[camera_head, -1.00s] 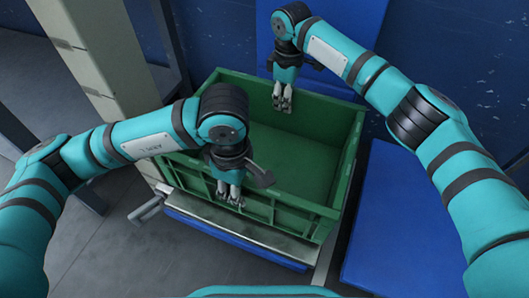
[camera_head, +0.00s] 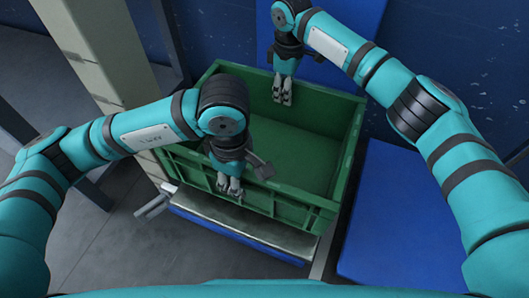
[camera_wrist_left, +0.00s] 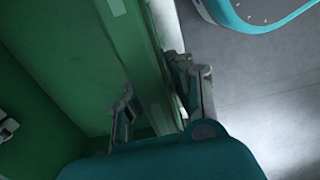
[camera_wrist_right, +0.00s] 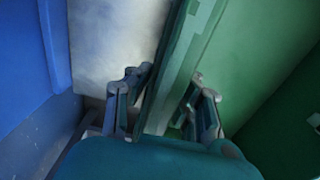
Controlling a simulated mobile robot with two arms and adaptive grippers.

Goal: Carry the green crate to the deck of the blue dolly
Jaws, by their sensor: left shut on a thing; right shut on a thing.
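The green crate (camera_head: 300,155) is open-topped and looks empty inside. My left gripper (camera_head: 229,187) is shut on its near wall. In the left wrist view the crate's green wall (camera_wrist_left: 137,55) runs between the fingers. My right gripper (camera_head: 282,93) is shut on the far wall. That wall (camera_wrist_right: 180,60) also runs between its fingers in the right wrist view. The crate looks about level above a metal surface with a blue front edge (camera_head: 235,241); I cannot tell whether they touch. A flat blue surface (camera_head: 400,225) lies right of the crate; I cannot tell which blue part is the dolly's deck.
A pale post (camera_head: 105,60) stands close at the left, with dark frame legs (camera_head: 90,190) beside it. A blue wall (camera_head: 450,60) and an upright blue panel (camera_head: 355,18) are behind the crate. Grey floor (camera_head: 110,245) is open at the lower left.

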